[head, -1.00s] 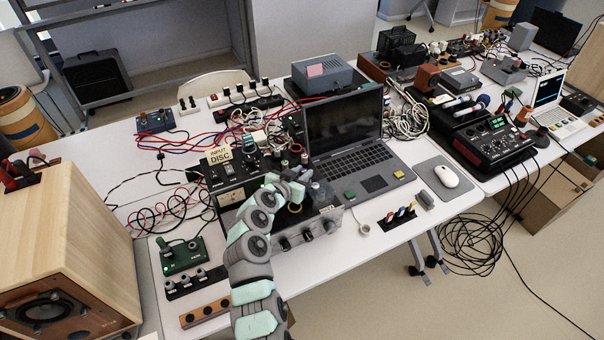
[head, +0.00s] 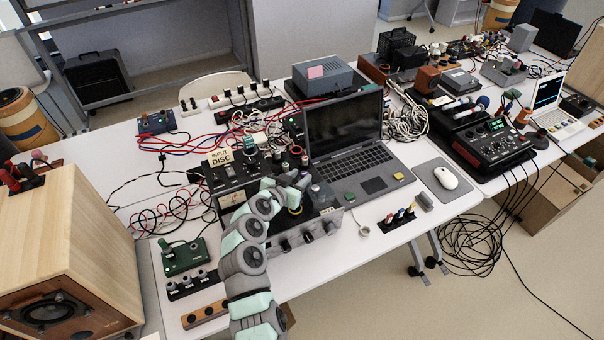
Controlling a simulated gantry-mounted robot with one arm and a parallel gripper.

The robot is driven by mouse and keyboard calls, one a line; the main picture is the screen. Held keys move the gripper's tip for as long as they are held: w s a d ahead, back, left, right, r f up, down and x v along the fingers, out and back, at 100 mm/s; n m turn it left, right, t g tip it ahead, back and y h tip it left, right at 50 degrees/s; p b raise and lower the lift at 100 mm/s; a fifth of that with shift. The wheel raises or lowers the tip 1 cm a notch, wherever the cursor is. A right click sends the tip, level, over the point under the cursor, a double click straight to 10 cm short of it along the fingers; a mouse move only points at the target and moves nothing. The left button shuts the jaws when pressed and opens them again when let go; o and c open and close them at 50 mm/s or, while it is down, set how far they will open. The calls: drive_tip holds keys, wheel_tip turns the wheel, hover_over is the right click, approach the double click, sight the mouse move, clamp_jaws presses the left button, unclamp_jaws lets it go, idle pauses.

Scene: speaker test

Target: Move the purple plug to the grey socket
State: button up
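My gripper (head: 303,178) is over the dark amplifier-like unit in the middle of the table, small and partly hidden by my own wrist. I cannot tell whether its fingers are open or shut, or whether they hold anything. I cannot make out a purple plug for certain. A small black strip with several coloured plugs (head: 400,216), red and blue among them, lies to the right near the front edge, apart from the gripper. I cannot tell which piece is the grey socket.
An open laptop (head: 345,125) stands right behind the gripper. Red, blue and black cables (head: 185,145) cross the table to the left. A green box (head: 182,257) and a wooden speaker (head: 75,240) are at the left. A mouse (head: 446,178) lies on a grey pad at the right.

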drive_tip(key=v, duration=0.9)
drive_tip(key=shift+a+r, duration=0.1)
drive_tip(key=shift+r, duration=0.05)
